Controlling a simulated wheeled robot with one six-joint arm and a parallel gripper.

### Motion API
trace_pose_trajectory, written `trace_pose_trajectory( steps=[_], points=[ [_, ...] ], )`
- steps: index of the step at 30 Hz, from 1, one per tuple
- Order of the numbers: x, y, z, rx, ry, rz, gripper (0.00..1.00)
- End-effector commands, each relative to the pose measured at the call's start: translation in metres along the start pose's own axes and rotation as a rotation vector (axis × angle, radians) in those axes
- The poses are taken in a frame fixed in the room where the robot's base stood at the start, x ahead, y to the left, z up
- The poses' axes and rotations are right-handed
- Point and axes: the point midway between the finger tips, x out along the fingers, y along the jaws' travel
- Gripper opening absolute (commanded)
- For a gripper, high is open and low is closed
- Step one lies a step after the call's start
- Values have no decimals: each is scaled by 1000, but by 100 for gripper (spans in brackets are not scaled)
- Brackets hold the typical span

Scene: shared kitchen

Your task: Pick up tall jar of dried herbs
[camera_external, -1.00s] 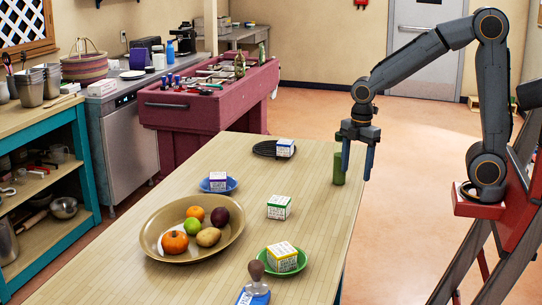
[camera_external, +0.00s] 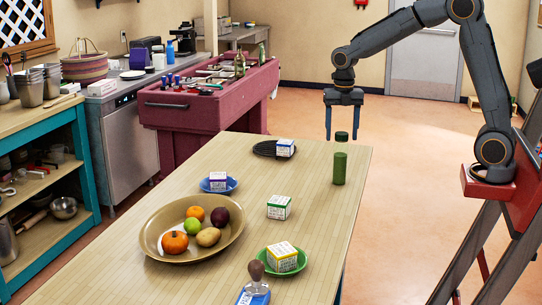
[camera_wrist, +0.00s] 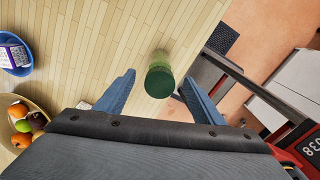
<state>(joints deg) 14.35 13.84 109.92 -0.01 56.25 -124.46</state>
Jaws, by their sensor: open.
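The tall green jar (camera_external: 340,165) with a dark green lid stands upright on the wooden table near its right edge. In the wrist view the jar (camera_wrist: 159,78) is seen from above, its round lid just beyond and between my two blue fingers. My gripper (camera_external: 343,123) is open and empty, pointing down. In the external view its fingertips show just above and around the height of the jar's lid, with the fingers apart. The wrist view also shows my gripper (camera_wrist: 157,83) open, with neither finger visibly touching the jar.
The surface immediately left of the jar is clear.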

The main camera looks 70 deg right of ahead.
Motion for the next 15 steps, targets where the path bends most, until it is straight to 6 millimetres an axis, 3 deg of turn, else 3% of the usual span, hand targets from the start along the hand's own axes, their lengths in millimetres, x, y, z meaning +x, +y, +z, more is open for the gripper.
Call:
trace_pose_trajectory(
  steps=[9, 15],
  points=[
    [42, -1, -2, 1, 2, -3, 62],
    [48, 0, -2, 1, 0, 0, 62]
  ],
)
